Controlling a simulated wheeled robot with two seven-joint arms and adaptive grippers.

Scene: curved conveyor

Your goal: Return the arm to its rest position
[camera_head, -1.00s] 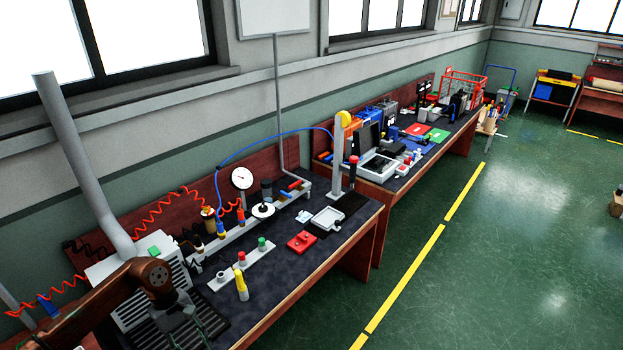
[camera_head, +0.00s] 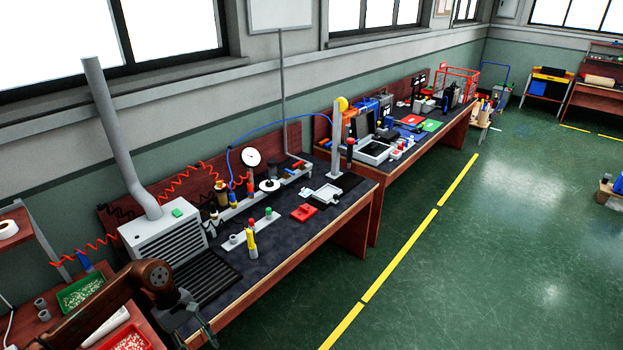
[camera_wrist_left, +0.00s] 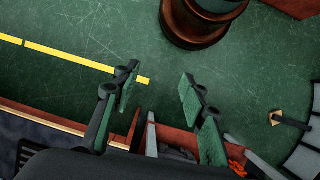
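My left arm comes in at the lower left of the head view, with its gripper (camera_head: 197,328) hanging low near the front edge of the dark-topped workbench (camera_head: 285,240). Part of the gripper is cut off by the bottom border. In the left wrist view the two green-padded fingers (camera_wrist_left: 157,87) are spread wide with nothing between them. Green floor shows between and beyond them, and the bench edge runs close below. My right gripper is in neither view.
A grey vented box (camera_head: 168,238) with a pipe, a yellow-handled tool (camera_head: 252,243) and a red block (camera_head: 303,212) stand on the bench. A green bin (camera_head: 80,292) sits at the left. Open floor (camera_head: 480,260) lies to the right, with a yellow line.

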